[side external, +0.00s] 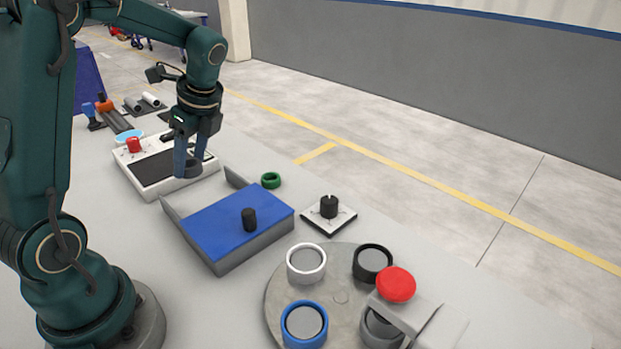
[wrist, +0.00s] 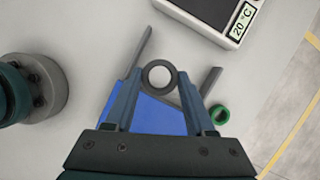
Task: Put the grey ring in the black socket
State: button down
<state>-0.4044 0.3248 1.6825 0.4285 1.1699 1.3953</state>
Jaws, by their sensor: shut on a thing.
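My gripper (side external: 190,165) is shut on a dark grey ring (side external: 193,170), held between its two blue fingertips. In the wrist view the ring (wrist: 160,75) is seen from above, with a pale centre, between the fingertips of my gripper (wrist: 160,78). The black socket (side external: 373,245) is at the upper right of the round grey turntable, far to the right of my gripper. The wrist view does not show the socket.
The turntable (side external: 340,297) also bears white (side external: 306,279), blue (side external: 304,342) and grey (side external: 366,328) sockets. A red button (side external: 396,284) stands over its right side. A blue tray (side external: 215,225) with a black cylinder (side external: 249,220), a green ring (side external: 271,180) and a black-knobbed plate (side external: 329,208) lie between.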

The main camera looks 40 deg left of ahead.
jog(key=w+d+r+n+g+h, duration=0.1)
jog(key=d+r+n+h, duration=0.15)
jog(key=d+n, duration=0.45)
jog(key=w+d+r+n+g+h, duration=0.1)
jog(key=d+r+n+g+h, duration=0.1)
jog(key=d+r+n, duration=0.35)
jog(key=n+t+h, duration=0.4)
jog(key=n+t, duration=0.1)
jog(key=n, duration=1.4)
send_over(377, 263)
jog(key=a, duration=0.2)
jog(key=f, duration=0.9)
jog(key=shift+d, duration=0.2)
jog(key=shift+f, duration=2)
jog(key=shift+f, duration=0.25)
jog(key=shift+f, duration=0.35)
